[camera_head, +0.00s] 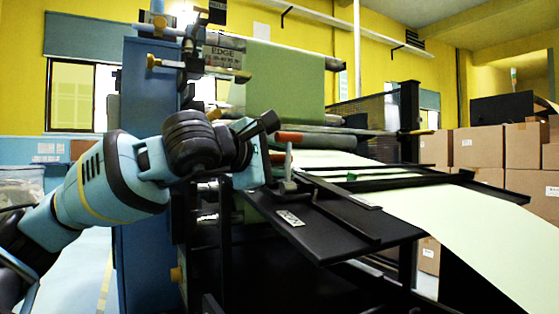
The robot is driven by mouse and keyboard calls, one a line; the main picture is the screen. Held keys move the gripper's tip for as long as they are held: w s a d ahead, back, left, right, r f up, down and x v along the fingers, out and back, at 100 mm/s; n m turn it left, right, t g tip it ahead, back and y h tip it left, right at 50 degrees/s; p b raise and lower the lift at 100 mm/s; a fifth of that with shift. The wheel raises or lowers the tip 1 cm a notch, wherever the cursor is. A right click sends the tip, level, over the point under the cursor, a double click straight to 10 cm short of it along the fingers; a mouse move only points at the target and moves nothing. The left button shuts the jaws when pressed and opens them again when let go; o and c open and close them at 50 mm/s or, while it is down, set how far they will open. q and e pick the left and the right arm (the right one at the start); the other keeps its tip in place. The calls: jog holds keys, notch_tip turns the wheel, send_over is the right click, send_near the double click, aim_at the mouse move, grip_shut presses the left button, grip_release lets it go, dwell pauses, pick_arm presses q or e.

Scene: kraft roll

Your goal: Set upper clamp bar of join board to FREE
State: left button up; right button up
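The join board (375,230) is a black plate jutting out from the machine, with pale green paper (480,230) running over and beyond it. Black clamp bars lie across it; one bar (400,182) crosses the paper, and I cannot tell for certain which is the upper one. A lever with a red-orange handle (289,137) and a grey stem stands at the board's left end. My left gripper (268,140) is beside this handle, on its left. Its fingers are partly hidden, and I cannot tell whether they touch the handle. My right gripper is out of view.
A green paper roll (285,82) hangs on the machine above the board. A blue machine column (148,180) stands behind my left arm. Small white labels (290,218) on the board are too small to read. Cardboard boxes (480,148) are stacked at the right.

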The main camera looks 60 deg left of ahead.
pick_arm(q)
jog(key=shift+s+d+r, duration=0.1)
jog(key=shift+s, duration=0.25)
jog(key=f+v, duration=0.1)
jog(key=v, duration=0.6)
jog(key=shift+r, duration=0.45)
